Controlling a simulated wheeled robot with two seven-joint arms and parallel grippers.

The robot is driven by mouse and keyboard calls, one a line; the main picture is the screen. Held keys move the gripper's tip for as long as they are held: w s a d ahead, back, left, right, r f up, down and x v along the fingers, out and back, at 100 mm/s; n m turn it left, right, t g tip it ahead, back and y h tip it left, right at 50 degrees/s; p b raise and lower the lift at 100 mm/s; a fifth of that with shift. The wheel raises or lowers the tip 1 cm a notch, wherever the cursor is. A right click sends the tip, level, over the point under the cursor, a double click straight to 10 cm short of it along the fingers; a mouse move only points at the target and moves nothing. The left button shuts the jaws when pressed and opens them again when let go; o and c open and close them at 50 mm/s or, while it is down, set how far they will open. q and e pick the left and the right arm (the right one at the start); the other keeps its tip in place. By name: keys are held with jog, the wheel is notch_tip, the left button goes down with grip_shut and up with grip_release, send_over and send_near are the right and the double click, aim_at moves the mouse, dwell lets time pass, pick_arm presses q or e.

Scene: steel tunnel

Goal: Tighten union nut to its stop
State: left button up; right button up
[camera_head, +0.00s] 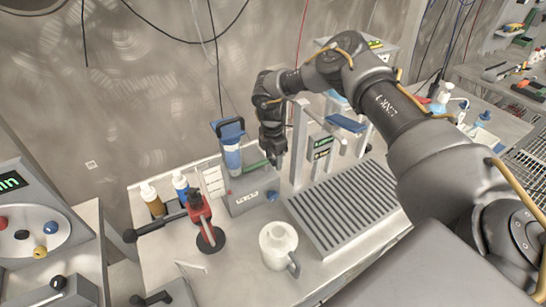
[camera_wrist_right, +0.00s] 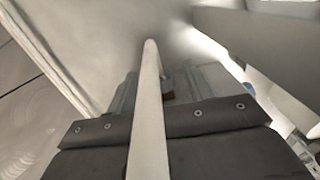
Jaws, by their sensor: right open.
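My right arm reaches in from the right in the head view. Its dark gripper (camera_head: 274,155) points down in front of the steel back wall, between a blue-topped canister (camera_head: 231,150) and a pale upright post (camera_head: 299,145). The jaws are open and I see nothing held in them. In the wrist view a pale rod (camera_wrist_right: 148,105) runs up the middle, in front of dark bolted plates (camera_wrist_right: 200,120). I cannot tell whether the gripper touches anything. I cannot make out a union nut; it may be hidden or too small. My left gripper is not in view.
A slatted tray (camera_head: 345,212) lies right of a white mug (camera_head: 278,244). A red-handled tool (camera_head: 200,212) stands on a black disc. Small bottles (camera_head: 152,200) stand at the back left. A control panel (camera_head: 30,225) is at far left, and a cluttered bench (camera_head: 500,125) at right.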

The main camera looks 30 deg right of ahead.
jog(key=shift+f, duration=0.1)
jog(key=c, duration=1)
jog(key=shift+o, duration=0.2)
jog(key=shift+d+f+b, duration=0.1)
jog(key=shift+f+b, duration=0.1)
jog(key=shift+b, duration=0.2)
jog(key=g+b, duration=0.1)
jog(key=b, duration=0.1)
jog(key=f+g+b, duration=0.1)
jog(key=b, duration=0.1)
jog(key=shift+d, duration=0.2)
jog(key=b, duration=0.3)
jog(key=shift+w+a+r+g, duration=0.1)
jog(key=shift+r+g, duration=0.3)
jog(key=shift+r, duration=0.1)
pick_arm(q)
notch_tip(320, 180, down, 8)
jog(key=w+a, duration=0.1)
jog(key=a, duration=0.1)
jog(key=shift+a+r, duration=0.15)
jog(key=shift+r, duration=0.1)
pick_arm(e)
jog(key=shift+a+r, duration=0.1)
